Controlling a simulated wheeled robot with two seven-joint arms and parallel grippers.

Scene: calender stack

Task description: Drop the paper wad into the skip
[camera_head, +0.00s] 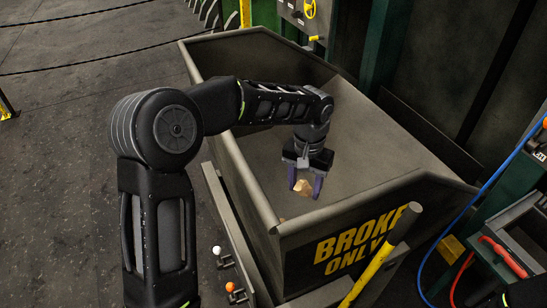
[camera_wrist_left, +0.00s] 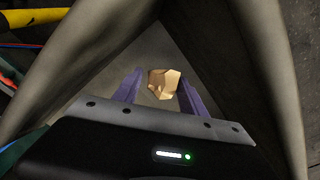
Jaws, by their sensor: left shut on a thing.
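The paper wad (camera_head: 303,187) is a small crumpled tan lump between the purple fingers of my left gripper (camera_head: 305,188). My left gripper is shut on it, pointing down over the open top of the skip. In the left wrist view the wad (camera_wrist_left: 164,84) shows between the two purple fingers (camera_wrist_left: 160,92), with the skip's grey inside behind it. The skip (camera_head: 390,150) is a large grey bin with sloping walls, marked "BROKE ONLY" in yellow on its front. My right gripper is not in view.
A yellow bar (camera_head: 378,262) stands at the skip's front. Blue hose (camera_head: 470,210) and red hose (camera_head: 462,277) hang at the right by a grey tray. White (camera_head: 217,250) and orange (camera_head: 230,287) knobs sit by the left side. Open dark floor (camera_head: 60,160) lies left.

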